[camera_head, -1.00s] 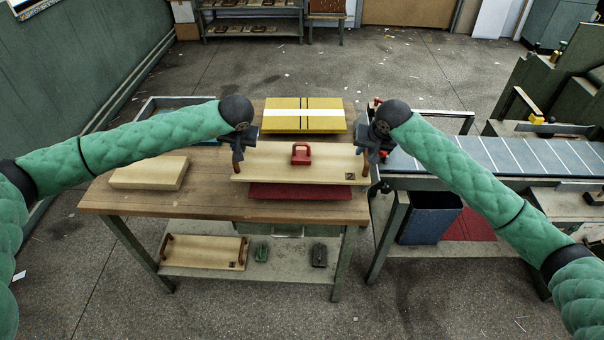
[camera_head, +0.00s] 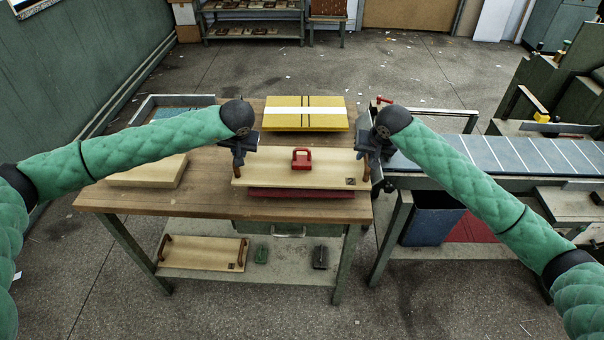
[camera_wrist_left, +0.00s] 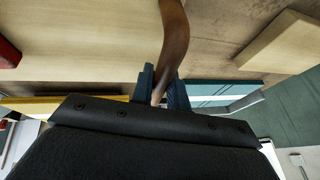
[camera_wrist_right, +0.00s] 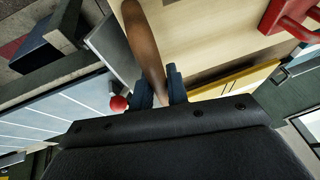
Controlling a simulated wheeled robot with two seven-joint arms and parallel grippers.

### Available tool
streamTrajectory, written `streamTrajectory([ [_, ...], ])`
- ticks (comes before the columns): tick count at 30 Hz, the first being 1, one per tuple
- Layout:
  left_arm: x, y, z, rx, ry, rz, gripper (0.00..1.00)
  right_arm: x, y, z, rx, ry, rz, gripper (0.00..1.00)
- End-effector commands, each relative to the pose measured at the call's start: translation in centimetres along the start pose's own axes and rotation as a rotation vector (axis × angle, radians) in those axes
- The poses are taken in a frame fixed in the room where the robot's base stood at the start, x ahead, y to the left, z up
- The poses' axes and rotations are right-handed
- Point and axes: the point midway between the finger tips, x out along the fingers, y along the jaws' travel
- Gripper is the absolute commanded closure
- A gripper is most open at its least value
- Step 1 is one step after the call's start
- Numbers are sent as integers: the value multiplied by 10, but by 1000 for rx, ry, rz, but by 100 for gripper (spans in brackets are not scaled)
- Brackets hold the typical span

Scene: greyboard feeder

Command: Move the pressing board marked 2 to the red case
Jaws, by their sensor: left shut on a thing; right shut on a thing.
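A pale wooden pressing board (camera_head: 270,175) with brown end handles is held level by both my grippers. It has a small dark mark at its front right corner, too small to read. A red block with a handle (camera_head: 301,159) sits on its middle. The red case (camera_head: 300,193) lies under the board, with only its front strip showing; I cannot tell whether they touch. My left gripper (camera_head: 238,152) is shut on the left handle (camera_wrist_left: 172,35). My right gripper (camera_head: 374,160) is shut on the right handle (camera_wrist_right: 143,45).
A yellow case with a white band (camera_head: 305,122) lies behind the board on the wooden table (camera_head: 215,200). A pale block (camera_head: 150,172) lies at left. Another handled board (camera_head: 203,253) is on the lower shelf. A conveyor (camera_head: 490,155) stands at right.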

Motion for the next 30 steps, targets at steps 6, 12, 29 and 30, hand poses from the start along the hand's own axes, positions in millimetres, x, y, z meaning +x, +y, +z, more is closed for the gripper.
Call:
streamTrajectory([
  [6, 8, 2, 3, 0, 2, 1, 100, 8, 1, 3, 0, 1, -1, 100],
  [12, 13, 3, 5, 0, 0, 1, 80, 13, 2, 5, 0, 0, -1, 80],
  [29, -1, 3, 5, 1, 2, 1, 62, 13, 3, 5, 0, 0, 0, 62],
  [30, -7, 3, 4, 1, 3, 1, 62, 13, 3, 5, 0, 0, 0, 62],
])
